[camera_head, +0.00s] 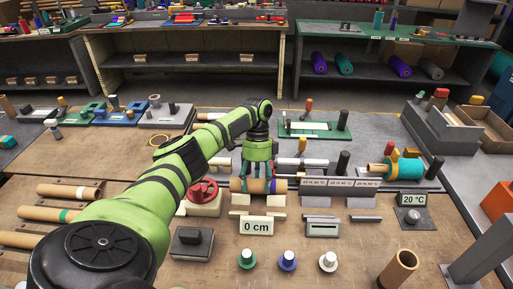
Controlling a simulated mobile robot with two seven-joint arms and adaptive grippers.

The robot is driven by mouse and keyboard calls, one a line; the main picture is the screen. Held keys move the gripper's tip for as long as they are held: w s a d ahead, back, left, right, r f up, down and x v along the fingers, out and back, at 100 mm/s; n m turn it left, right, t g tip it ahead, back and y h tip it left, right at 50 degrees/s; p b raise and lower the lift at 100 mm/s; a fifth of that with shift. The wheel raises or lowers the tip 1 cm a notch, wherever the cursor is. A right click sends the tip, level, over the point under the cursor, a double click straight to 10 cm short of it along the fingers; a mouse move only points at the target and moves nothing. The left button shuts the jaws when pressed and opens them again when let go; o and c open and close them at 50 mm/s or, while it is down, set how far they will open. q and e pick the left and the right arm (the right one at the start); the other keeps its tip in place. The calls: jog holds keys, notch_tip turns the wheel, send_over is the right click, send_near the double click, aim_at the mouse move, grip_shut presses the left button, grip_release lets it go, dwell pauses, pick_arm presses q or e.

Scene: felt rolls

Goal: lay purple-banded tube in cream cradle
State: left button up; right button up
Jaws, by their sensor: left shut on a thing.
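A brown cardboard tube (246,185) with a purple band (273,187) lies level, left to right, in the middle of the table. My left gripper (262,178) is over it, pointing down, shut on the tube near its band. The cream cradle (240,200) shows just below the tube, with its second cream block at the right (279,201). The tube is over the cradle; I cannot tell if it rests in it or hangs slightly above. The fingers hide part of the tube. My right gripper is not in view.
A "0 cm" sign (256,226) stands before the cradle. A red valve wheel (202,191) is to its left, and grey labelled holders (316,187) to its right. More tubes, one white-banded (69,191), lie at the left. Green, blue and white knobs (288,261) stand in front.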

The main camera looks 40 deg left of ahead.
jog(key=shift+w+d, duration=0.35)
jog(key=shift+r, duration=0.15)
pick_arm(q)
jog(key=shift+r+p, duration=0.1)
jog(key=shift+p, duration=0.2)
notch_tip(320, 180, down, 7)
jog(key=b, duration=0.5)
jog(key=shift+r, duration=0.1)
jog(key=shift+f+b, duration=0.4)
jog(key=shift+f, duration=0.2)
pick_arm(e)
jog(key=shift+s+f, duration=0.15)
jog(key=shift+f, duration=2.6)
pick_arm(q)
jog(key=shift+s+f+b, duration=0.1)
jog(key=shift+f+b, duration=0.3)
jog(key=shift+f, duration=0.2)
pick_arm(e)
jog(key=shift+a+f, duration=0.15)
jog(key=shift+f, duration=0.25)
pick_arm(q)
jog(key=o, duration=1.6)
jog(key=shift+o, duration=0.2)
